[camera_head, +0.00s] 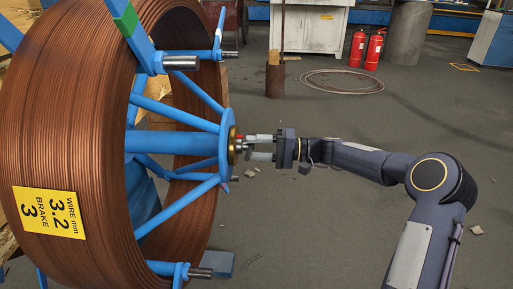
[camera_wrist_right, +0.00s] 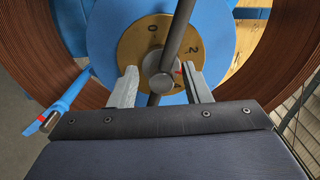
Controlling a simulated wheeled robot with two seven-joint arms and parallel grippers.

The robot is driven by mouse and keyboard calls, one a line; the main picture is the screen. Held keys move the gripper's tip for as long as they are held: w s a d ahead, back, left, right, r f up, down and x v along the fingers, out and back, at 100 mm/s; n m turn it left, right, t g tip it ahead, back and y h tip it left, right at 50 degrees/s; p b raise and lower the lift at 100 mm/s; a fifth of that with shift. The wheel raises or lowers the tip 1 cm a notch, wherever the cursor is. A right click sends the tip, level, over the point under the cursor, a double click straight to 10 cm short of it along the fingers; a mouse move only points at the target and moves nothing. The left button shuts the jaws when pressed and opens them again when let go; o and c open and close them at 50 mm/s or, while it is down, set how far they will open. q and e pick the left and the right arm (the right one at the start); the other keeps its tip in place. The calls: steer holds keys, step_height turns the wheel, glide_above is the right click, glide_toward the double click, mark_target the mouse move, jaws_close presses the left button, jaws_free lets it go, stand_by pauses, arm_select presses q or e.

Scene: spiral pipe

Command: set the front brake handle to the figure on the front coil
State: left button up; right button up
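The front coil (camera_head: 60,120) is a big copper-wire spool on a blue frame. Its yellow label (camera_head: 49,212) reads wire 3.2 mm, brake 3. In the right wrist view a brass dial (camera_wrist_right: 132,48) shows 0 at the top, 2 at the right and what looks like 4 lower down. The brake handle, a grey bar (camera_wrist_right: 180,25) with a round hub, crosses the dial, tilted to the upper right. A small red mark shows right of the hub, partly hidden. My right gripper (camera_wrist_right: 160,75) is open, its fingers on either side of the hub. My left gripper is out of view.
Blue spokes and arms (camera_head: 185,117) of the spool frame surround the hub. Two red fire extinguishers (camera_head: 365,50), a wire ring (camera_head: 342,82) and a post (camera_head: 275,75) stand or lie behind. Small debris lies on the otherwise open grey floor.

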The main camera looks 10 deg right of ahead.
steer(key=p+v, duration=0.2)
steer(key=v, duration=0.5)
steer(key=shift+d, duration=0.35)
steer(key=shift+s, duration=0.1)
